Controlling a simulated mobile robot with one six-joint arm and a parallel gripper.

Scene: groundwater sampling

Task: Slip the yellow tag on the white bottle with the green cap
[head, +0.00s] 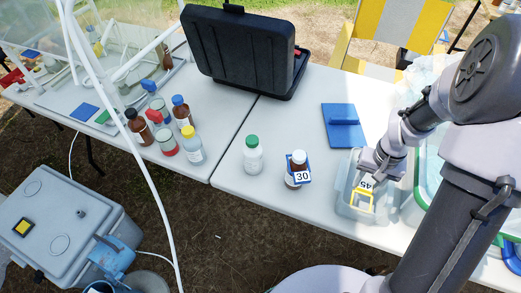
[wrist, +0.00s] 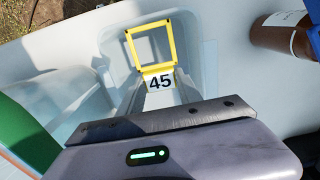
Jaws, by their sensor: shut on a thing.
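The yellow tag (head: 362,199) is a square open frame with a white plate marked 45. It also shows in the wrist view (wrist: 172,40). My gripper (head: 367,178) is shut on the tag's number plate, with the frame pointing away from the fingers. The tag is over or inside a clear plastic bin (head: 345,211); its exact height is unclear. The white bottle with the green cap (head: 253,160) stands upright on the table, well to the left of my gripper. It carries no tag and is out of the wrist view.
A brown bottle with a white cap (head: 298,160) wears a blue tag marked 30, between the white bottle and the bin. Several bottles (head: 165,140) stand left, and a black case (head: 238,50) stands at the back.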

